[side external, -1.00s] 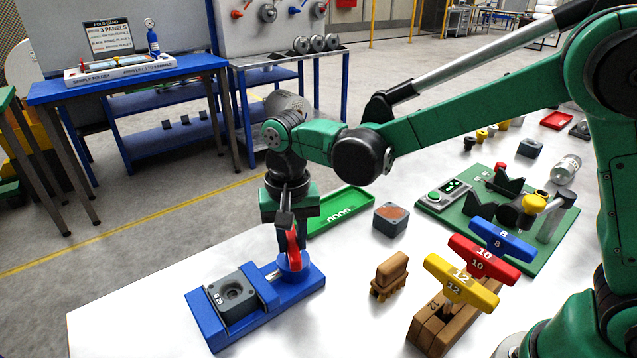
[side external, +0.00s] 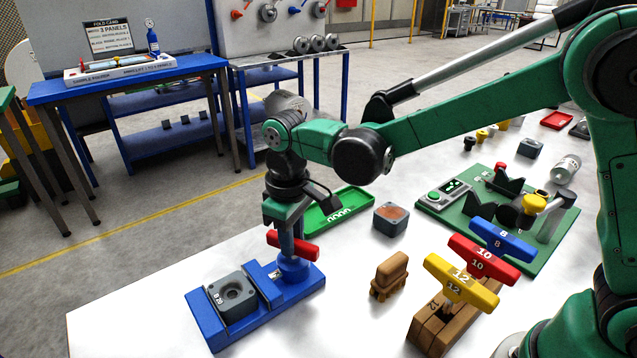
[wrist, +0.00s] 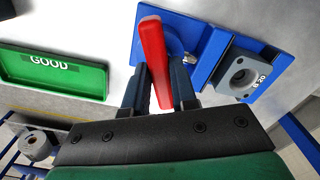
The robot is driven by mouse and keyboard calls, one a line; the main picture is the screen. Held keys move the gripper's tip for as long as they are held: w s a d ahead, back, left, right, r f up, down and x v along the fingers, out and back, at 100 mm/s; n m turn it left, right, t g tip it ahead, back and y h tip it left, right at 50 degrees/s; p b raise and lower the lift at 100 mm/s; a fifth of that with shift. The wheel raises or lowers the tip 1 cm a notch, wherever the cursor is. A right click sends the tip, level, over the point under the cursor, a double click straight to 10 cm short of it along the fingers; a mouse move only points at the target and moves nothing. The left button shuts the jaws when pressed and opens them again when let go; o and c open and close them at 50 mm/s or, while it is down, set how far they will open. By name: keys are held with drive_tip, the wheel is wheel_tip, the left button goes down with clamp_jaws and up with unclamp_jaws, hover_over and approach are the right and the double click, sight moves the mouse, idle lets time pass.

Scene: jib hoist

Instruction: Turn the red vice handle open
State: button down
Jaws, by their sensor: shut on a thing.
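The blue vice (side external: 225,325) lies on the white table at the front left, with a grey square block marked B 20 (side external: 232,295) in it. The red vice handle (side external: 308,249) sits on top of the vice's round blue post and points to the right in the side view. My gripper (side external: 288,242) points down over the post and is shut on the handle. In the wrist view the red handle (wrist: 152,50) runs between the two dark fingers (wrist: 160,90). Part of the handle is hidden behind the fingers in the side view.
A green GOOD tray (side external: 338,211) and a grey block with a brownish top (side external: 390,218) are behind and right of the vice. A wooden block (side external: 390,277) and T-handled tools (side external: 462,283) stand farther right. The table left of the vice is clear.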

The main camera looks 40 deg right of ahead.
drive_tip(key=n, duration=0.4)
drive_tip(key=shift+w+n, duration=0.1)
drive_tip(key=shift+n, duration=1.7)
drive_tip(key=c, duration=0.7)
unclamp_jaws()
drive_tip(key=shift+r, duration=2.85)
